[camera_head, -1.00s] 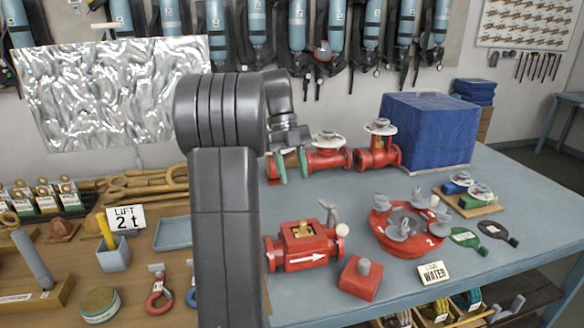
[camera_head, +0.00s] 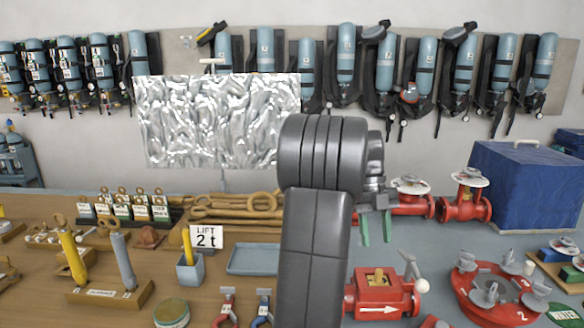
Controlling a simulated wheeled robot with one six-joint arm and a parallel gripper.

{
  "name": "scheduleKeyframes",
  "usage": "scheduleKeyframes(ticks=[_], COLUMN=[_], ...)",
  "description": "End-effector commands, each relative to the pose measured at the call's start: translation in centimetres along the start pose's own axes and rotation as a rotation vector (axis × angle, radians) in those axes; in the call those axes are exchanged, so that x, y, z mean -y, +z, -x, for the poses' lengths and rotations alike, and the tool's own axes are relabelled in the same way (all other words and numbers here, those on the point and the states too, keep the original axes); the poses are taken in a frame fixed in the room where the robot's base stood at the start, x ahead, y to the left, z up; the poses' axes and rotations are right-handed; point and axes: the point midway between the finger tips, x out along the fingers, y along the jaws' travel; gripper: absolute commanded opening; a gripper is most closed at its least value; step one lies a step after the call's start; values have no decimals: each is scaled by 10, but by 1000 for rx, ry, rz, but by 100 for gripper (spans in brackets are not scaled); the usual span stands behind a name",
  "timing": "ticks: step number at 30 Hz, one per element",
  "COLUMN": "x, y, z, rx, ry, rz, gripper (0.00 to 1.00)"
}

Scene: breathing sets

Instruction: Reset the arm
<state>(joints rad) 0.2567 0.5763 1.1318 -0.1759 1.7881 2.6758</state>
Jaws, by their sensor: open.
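My gripper (camera_head: 375,227) shows in the head view at the end of my dark grey arm, just right of the picture's middle. Its two green fingers point down, are apart and hold nothing. It hangs in front of the red pipe valves at the back of the table. A red valve block with a white arrow (camera_head: 381,295) lies below and nearer. The gripper does not appear to touch anything. My raised arm hides part of the table's middle.
A blue covered box (camera_head: 525,185) and a red flanged ring (camera_head: 500,298) stand on the right. A crinkled silver sheet (camera_head: 215,120) and breathing sets (camera_head: 385,65) hang behind.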

Motion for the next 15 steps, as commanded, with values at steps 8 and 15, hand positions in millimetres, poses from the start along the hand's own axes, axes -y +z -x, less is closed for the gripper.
scheduleKeyframes(ticks=[8,15], x=[-1,-1], y=[-1,-1], z=[-53,-84], rx=[-4,-2], ry=[2,1], rz=[2,1], gripper=[42,42])
